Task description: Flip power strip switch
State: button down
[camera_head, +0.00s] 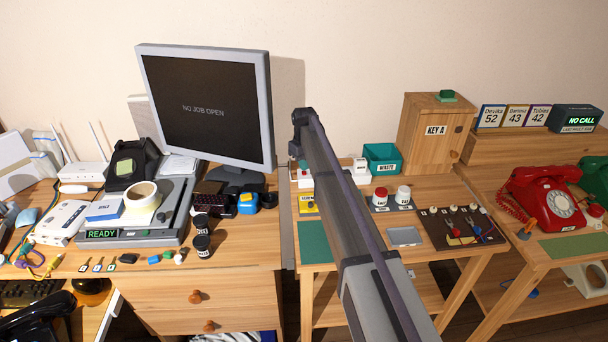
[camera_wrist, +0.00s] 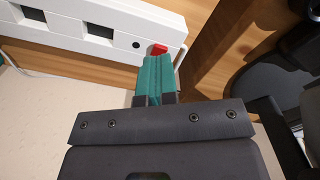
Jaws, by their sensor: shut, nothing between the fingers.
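The power strip (camera_wrist: 90,35) is white with dark square sockets and a small round dark hole. Its red switch (camera_wrist: 158,49) shows just beyond my fingertips in the wrist view. My gripper (camera_wrist: 155,60) has teal fingers, shut together with nothing between them. The fingertips overlap the near edge of the switch; I cannot tell whether they touch it. In the head view, white pieces that look like the strip (camera_head: 305,182) show at the back of the middle table, partly hidden by my arm.
A monitor (camera_head: 205,105) stands close on the left. A teal waste bin (camera_head: 383,158) and a wooden key cabinet (camera_head: 430,133) stand to the right. Red and white buttons (camera_head: 381,194) and a wired panel (camera_head: 460,227) lie nearer the front. The wall is close behind.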

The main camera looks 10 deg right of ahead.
aim_at(304, 173)
jog(key=shift+f+b, duration=1)
dwell(0.3)
notch_tip(304, 173, up, 7)
jog(key=p, duration=0.7)
jog(key=shift+r, duration=0.1)
